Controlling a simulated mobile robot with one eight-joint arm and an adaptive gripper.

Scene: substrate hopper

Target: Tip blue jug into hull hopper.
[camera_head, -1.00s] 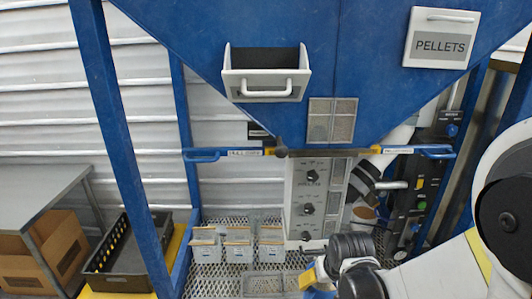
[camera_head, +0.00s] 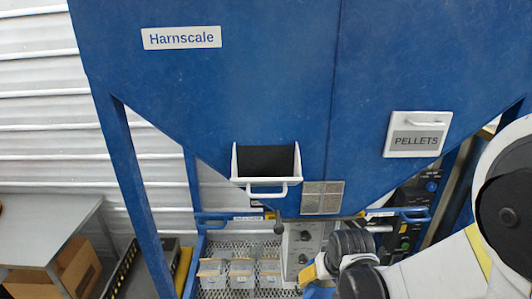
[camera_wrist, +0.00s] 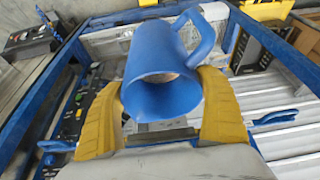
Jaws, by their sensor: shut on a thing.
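My gripper (camera_wrist: 165,88) is shut on the blue jug (camera_wrist: 158,50), with one yellow finger on each side of its body. The jug's handle is at the upper right in the wrist view, and a tan-grey patch shows inside its rim. In the head view my gripper (camera_head: 311,277) is at the bottom, with only a little blue of the jug below it. The blue hopper (camera_head: 250,90) fills the upper middle. Its left chute (camera_head: 266,162) has its flap open, with a white handle; its label is not readable. The gripper appears lower than this chute and apart from it.
The closed PELLETS flap (camera_head: 417,134) is to the right on the hopper. Blue frame posts (camera_head: 135,185) stand at the left. Several small bins (camera_head: 240,270) are on the mesh shelf below. A grey table (camera_head: 45,225) is at far left.

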